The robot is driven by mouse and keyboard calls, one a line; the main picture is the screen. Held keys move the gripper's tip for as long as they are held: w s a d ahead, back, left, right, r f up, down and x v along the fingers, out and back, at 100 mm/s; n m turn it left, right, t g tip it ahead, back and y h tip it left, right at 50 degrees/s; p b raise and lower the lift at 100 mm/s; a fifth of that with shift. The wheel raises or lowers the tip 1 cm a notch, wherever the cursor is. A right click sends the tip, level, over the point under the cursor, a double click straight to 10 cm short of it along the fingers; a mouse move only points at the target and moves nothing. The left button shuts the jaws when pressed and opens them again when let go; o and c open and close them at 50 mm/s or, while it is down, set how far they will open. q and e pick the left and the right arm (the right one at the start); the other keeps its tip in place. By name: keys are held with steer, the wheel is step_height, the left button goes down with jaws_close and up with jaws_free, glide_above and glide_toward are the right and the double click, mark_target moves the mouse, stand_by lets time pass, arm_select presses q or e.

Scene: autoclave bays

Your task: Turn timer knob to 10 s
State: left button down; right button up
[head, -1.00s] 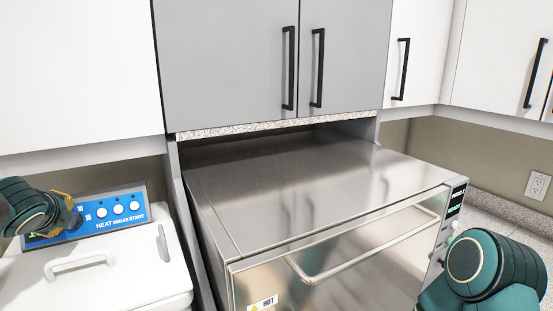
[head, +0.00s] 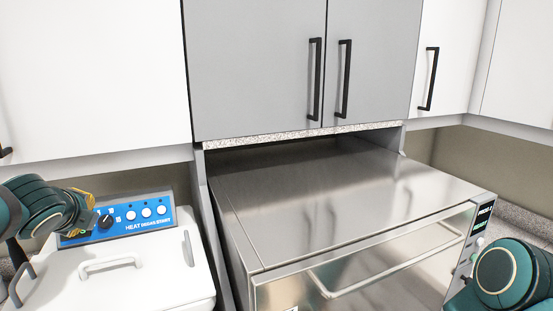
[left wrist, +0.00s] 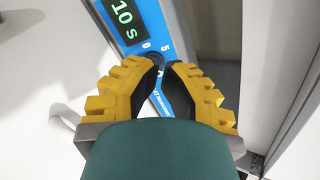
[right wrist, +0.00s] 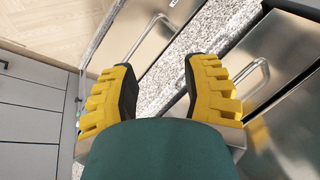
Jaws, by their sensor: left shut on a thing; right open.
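The timer knob (head: 105,221) is a small black dial on the blue control panel (head: 160,226) of a white-lidded unit at the left. Its display (left wrist: 122,18) reads "10 s" in green in the left wrist view. My left gripper (head: 93,212) is at the knob, coming from the left. In the left wrist view its yellow-and-black fingers (left wrist: 167,66) close on the dark knob, mostly hidden between the tips. My right gripper (right wrist: 157,72) is open and empty in the right wrist view; in the head view only its arm shows.
The white lid (head: 140,285) with its handle (head: 105,264) lies in front of the panel. White push buttons (head: 146,212) sit right of the knob. A steel oven (head: 340,200) fills the middle, under grey cabinets (head: 255,70).

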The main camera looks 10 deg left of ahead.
mark_target(95, 229)
arm_select(q)
steer(key=shift+f+n+b, duration=0.2)
steer(key=shift+n+b, duration=0.2)
steer(key=shift+b, duration=0.1)
steer(key=n+b, duration=0.2)
steer(key=n, duration=0.1)
steer(key=s+f+n+b, duration=0.1)
steer(key=n+b, duration=0.2)
steer(key=f+n+b, duration=0.1)
steer(key=n+b, duration=0.2)
steer(key=shift+s+d, duration=0.4)
steer(key=shift+s+d+n+b, duration=0.1)
steer(key=shift+d+n+b, duration=0.1)
steer(key=shift+n+b, duration=0.65)
steer(key=shift+n, duration=0.25)
steer(key=shift+b+x, duration=0.55)
steer(key=shift+x, duration=2.8)
steer(key=shift+d+r, duration=0.1)
steer(key=shift+d+b, duration=0.1)
steer(key=shift+b, duration=0.35)
steer(key=shift+s+a, duration=0.1)
steer(key=shift+a, duration=0.1)
